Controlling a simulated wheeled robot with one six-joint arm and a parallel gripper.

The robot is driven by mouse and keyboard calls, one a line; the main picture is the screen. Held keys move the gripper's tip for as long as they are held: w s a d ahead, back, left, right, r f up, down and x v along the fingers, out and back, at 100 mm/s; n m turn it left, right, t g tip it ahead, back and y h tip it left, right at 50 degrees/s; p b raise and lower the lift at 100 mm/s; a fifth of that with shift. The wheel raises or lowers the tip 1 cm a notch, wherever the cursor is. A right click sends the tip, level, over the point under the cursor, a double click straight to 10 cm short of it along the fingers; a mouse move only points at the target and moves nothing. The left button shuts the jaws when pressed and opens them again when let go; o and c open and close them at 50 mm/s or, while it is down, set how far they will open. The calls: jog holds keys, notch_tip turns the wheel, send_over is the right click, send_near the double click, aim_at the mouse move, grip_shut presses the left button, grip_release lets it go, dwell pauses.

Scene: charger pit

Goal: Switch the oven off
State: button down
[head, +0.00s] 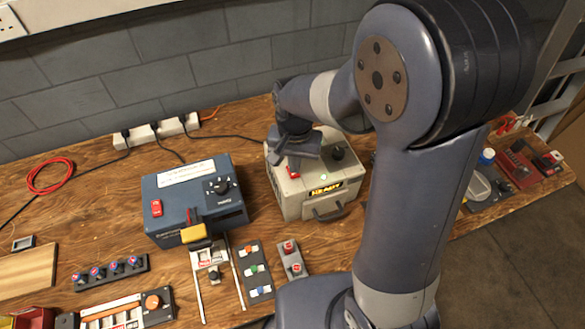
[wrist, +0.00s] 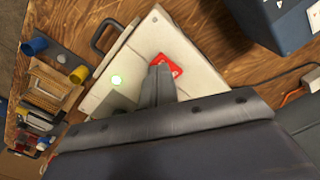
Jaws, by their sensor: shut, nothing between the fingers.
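The oven is a small cream box (head: 290,205) with a dark front handle (head: 331,212) and a yellow-and-black label. On its top are a red rocker switch (head: 293,172), a black knob (head: 338,151) and a lit green lamp (head: 323,177). My gripper (head: 294,161) is shut and empty, pointing down at the red switch. In the wrist view the closed fingertips (wrist: 160,72) overlap the edge of the red switch (wrist: 173,66). I cannot tell whether they touch it. My gripper hides part of the oven top.
A blue box (head: 172,196) with its own red switch and dial stands left of the oven. A power strip (head: 162,131) lies at the wall. Small switch panels (head: 290,259) lie in front.

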jog(key=shift+f+b, duration=0.65)
jog(key=shift+f, duration=0.2)
dwell(0.3)
jog(key=shift+r+p, duration=2.9)
jog(key=shift+r, duration=0.65)
jog(key=shift+f, duration=0.1)
